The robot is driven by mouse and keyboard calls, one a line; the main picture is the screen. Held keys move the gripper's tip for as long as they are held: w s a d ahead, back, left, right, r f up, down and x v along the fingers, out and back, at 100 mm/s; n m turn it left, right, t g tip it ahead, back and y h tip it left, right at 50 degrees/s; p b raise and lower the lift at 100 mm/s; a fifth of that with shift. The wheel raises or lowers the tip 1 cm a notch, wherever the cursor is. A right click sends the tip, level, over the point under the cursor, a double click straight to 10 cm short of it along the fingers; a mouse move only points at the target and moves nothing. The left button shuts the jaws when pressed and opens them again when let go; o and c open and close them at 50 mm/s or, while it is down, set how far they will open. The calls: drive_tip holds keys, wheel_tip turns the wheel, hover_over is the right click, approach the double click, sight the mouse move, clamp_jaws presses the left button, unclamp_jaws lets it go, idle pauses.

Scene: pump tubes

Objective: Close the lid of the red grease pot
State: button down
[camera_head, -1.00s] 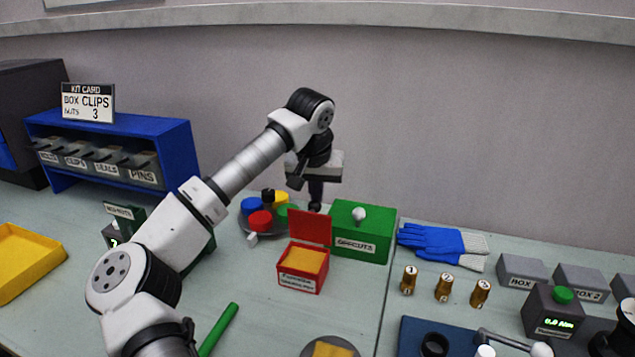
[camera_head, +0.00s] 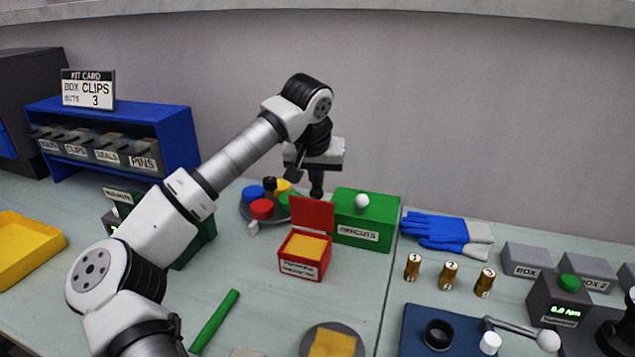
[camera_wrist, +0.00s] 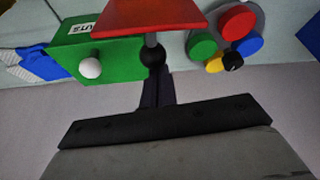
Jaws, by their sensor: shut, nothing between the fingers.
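The red grease pot (camera_head: 303,268) stands on the bench, full of a yellow mass, with a label on its front. Its red lid (camera_head: 312,215) is open and stands upright at the back edge. My gripper (camera_head: 316,191) is shut and empty, pointing down just behind the raised lid. In the wrist view the lid (camera_wrist: 150,16) shows at the top, and my shut fingers (camera_wrist: 153,75) are close to it. I cannot tell whether they touch it. The pot's body is hidden in the wrist view.
A green OFFCUTS box (camera_head: 375,222) with a white knob stands right of the lid. A round tray with coloured discs (camera_head: 262,209) is behind left. A green rod (camera_head: 215,320) and a grey dish with a yellow piece (camera_head: 332,343) lie in front. Blue gloves (camera_head: 440,233) lie right.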

sight(307, 203)
drive_tip(key=shift+s+f, duration=0.1)
drive_tip(key=s+t+b, duration=0.1)
drive_tip(key=b, duration=0.1)
drive_tip(key=s+t+b, duration=0.1)
drive_tip(key=b, duration=0.2)
drive_tip(key=shift+a+f+h+b, duration=0.1)
drive_tip(key=shift+a+h+b, duration=0.2)
drive_tip(key=shift+a, duration=0.1)
drive_tip(key=s+t+b, duration=0.2)
drive_tip(key=b, duration=0.3)
drive_tip(key=s+a+t+h+b, duration=0.1)
drive_tip(key=s+t+b, duration=0.1)
drive_tip(key=b, duration=0.4)
drive_tip(key=s+a+f+t+h+b, duration=0.1)
drive_tip(key=s+t+b, duration=0.1)
drive_tip(key=b, duration=0.4)
drive_tip(key=shift+s+t, duration=0.15)
drive_tip(key=shift+t, duration=0.45)
drive_tip(key=s+t+b, duration=0.1)
drive_tip(key=b, duration=0.3)
drive_tip(key=shift+s+a+f+t+h, duration=0.3)
drive_tip(key=shift+s+f+t+h, duration=0.1)
drive_tip(key=s+b, duration=0.1)
drive_tip(key=f+b, duration=0.1)
drive_tip(key=s+f+b, duration=0.1)
drive_tip(key=shift+s+a+f+b, duration=0.2)
drive_tip(key=shift+s+a+b, duration=0.1)
drive_tip(key=shift+a+b, duration=0.05)
